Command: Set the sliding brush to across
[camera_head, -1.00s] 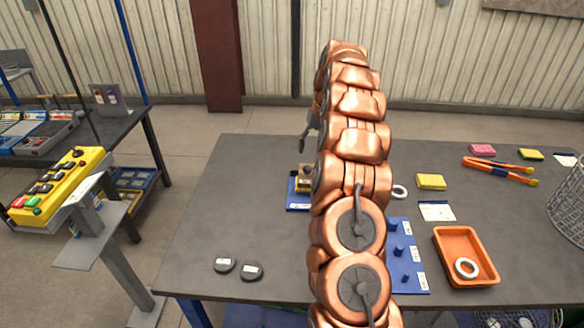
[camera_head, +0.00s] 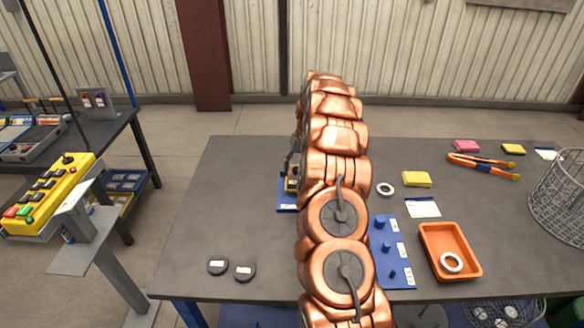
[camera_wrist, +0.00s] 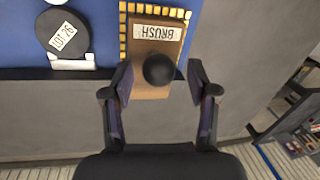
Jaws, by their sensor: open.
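The sliding brush (camera_wrist: 154,58) is a tan block with a label reading BRUSH and a round black knob (camera_wrist: 159,69) on top, in the wrist view. It sits on a blue base (camera_wrist: 192,15) beside a yellow dashed strip. My gripper (camera_wrist: 159,88) is open, with one finger on each side of the knob end of the block; I cannot tell whether they touch it. In the head view the brush (camera_head: 291,180) and blue base (camera_head: 286,208) are partly hidden behind my copper arm, and the gripper (camera_head: 292,160) is mostly hidden there.
A black disc labelled LOT 26 (camera_wrist: 62,32) lies next to the brush. On the table are an orange tray (camera_head: 425,262), a blue peg board (camera_head: 402,282), orange tongs (camera_head: 480,164), a wire basket (camera_head: 560,205) and two dark discs (camera_head: 231,268).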

